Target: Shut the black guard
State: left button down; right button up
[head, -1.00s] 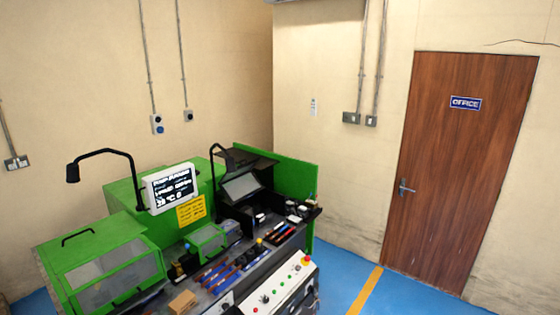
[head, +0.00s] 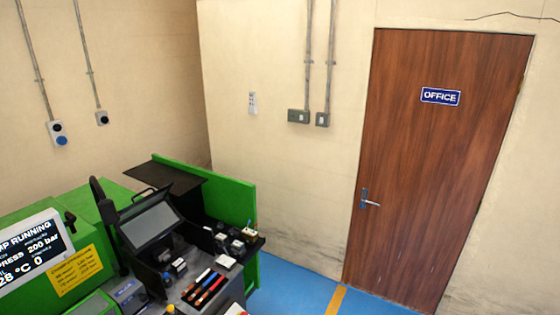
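The black guard (head: 150,224), a black-framed panel with a grey window, stands tilted at the right end of the green machine in the head view. Its dark side parts reach down toward the machine bed. I cannot tell for sure how far it is open. A flat black plate (head: 178,176) lies just behind and above it. Neither of my grippers is in view, so nothing of mine is seen near the guard.
A screen (head: 32,249) and yellow notice (head: 77,271) are left of the guard. Colored-handled tools (head: 206,288) and small blocks (head: 236,245) lie at its right. A green panel (head: 225,192) stands behind. Blue floor (head: 295,290) is clear toward the office door (head: 432,165).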

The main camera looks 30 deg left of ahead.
aim_at(167, 188)
jog(key=z, duration=0.15)
jog(key=i, duration=1.95)
jog(key=u, duration=0.55)
jog(key=i, duration=1)
jog(key=u, duration=1.7)
jog(key=i, duration=0.85)
jog(key=u, duration=0.8)
